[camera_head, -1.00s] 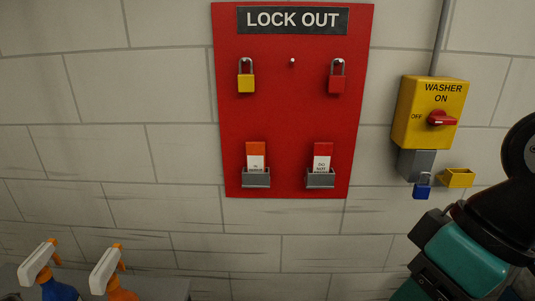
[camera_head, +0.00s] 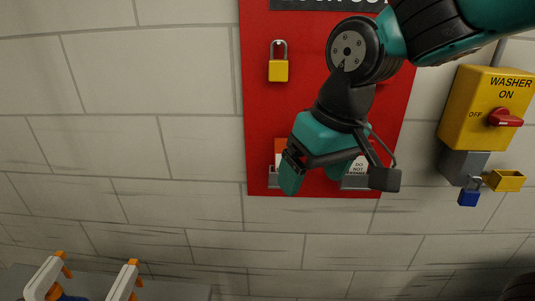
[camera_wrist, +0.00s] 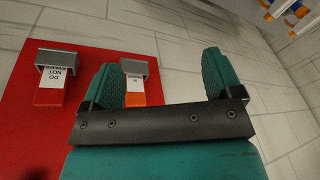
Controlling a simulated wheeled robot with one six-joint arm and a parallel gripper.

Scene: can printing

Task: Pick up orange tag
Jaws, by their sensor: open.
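The orange tag (camera_head: 280,147), with a white label, sits upright in a grey holder (camera_head: 273,182) low on the red LOCK OUT board. My gripper partly covers it in the head view. The tag also shows in the wrist view (camera_wrist: 135,95), between my two fingers in the picture and closer to the left finger. My gripper (camera_head: 315,173) is open and empty in front of the board's lower part; its fingers show in the wrist view (camera_wrist: 160,75). I cannot tell how far the fingertips are from the tag.
A red tag (camera_wrist: 48,95) sits in the neighbouring holder. A yellow padlock (camera_head: 278,70) hangs above on the red board (camera_head: 258,125). The yellow washer switch (camera_head: 475,105) and a blue padlock (camera_head: 468,198) are at right. Spray bottles (camera_head: 45,280) stand at lower left.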

